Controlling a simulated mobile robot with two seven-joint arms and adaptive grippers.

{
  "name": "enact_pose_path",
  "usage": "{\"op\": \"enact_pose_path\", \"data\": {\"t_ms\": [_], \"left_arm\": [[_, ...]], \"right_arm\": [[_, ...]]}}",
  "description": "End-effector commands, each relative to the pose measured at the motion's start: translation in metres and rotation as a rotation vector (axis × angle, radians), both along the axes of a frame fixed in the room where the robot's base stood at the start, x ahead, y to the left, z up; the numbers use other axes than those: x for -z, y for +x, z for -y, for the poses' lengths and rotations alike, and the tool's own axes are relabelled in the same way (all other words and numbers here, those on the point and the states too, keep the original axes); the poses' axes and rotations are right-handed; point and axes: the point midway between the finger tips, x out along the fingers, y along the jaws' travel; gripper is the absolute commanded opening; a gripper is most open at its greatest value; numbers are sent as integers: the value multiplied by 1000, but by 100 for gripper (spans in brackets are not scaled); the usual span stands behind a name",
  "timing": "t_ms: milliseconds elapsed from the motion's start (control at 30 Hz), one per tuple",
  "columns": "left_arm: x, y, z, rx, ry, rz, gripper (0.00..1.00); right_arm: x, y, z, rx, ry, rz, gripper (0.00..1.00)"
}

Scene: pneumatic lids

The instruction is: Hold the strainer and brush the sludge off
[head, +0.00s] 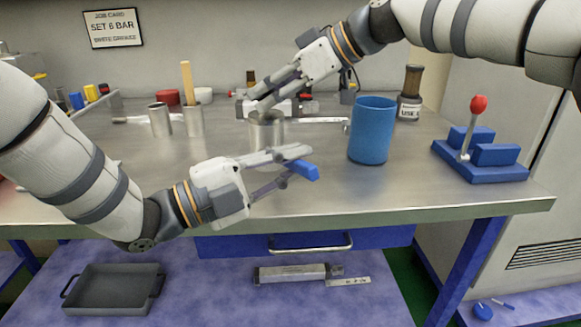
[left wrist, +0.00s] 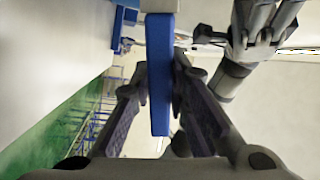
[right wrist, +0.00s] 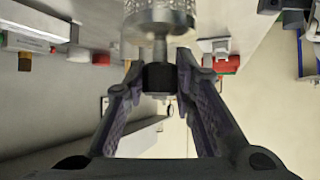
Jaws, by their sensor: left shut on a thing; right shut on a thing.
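My left gripper (head: 297,162) is shut on a blue bar-shaped piece (head: 305,171), probably the brush handle, above the bench's front edge. The blue bar (left wrist: 158,80) stands between both fingers in the left wrist view; I make out no bristles. My right gripper (head: 252,100) is shut on the black knob (right wrist: 158,77) of a perforated metal strainer (right wrist: 160,12), which is cut off by the top of the right wrist view. In the head view a grey metal cylinder (head: 266,132) is just below that gripper; I cannot tell whether it is the strainer. No sludge can be made out.
A blue cup (head: 372,130) stands right of the grippers on the steel bench (head: 330,190). A blue fixture with a red-knobbed lever (head: 485,173) is at the right. Metal cups (head: 160,119) stand left, a brown-topped jar (head: 410,95) behind. A dark tray (head: 110,290) lies below.

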Motion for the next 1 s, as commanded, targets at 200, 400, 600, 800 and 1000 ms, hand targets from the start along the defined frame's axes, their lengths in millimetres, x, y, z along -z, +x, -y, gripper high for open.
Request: {"op": "enact_pose_path", "data": {"t_ms": [200, 400, 600, 800, 1000], "left_arm": [[-12, 1, 1, -1, -3, 4, 0], [-16, 1, 2, -1, -3, 6, 0], [-25, 1, 3, -1, -3, 6, 0], [-21, 1, 3, -1, -3, 6, 0], [-13, 1, 3, -1, -3, 6, 0]], "right_arm": [[2, 0, 1, 0, -3, -3, 0], [1, 0, 1, -1, -3, -2, 0], [1, 0, 0, -1, -3, -2, 0], [1, 0, 0, -1, -2, -2, 0], [0, 0, 0, -1, -2, -1, 0]]}}
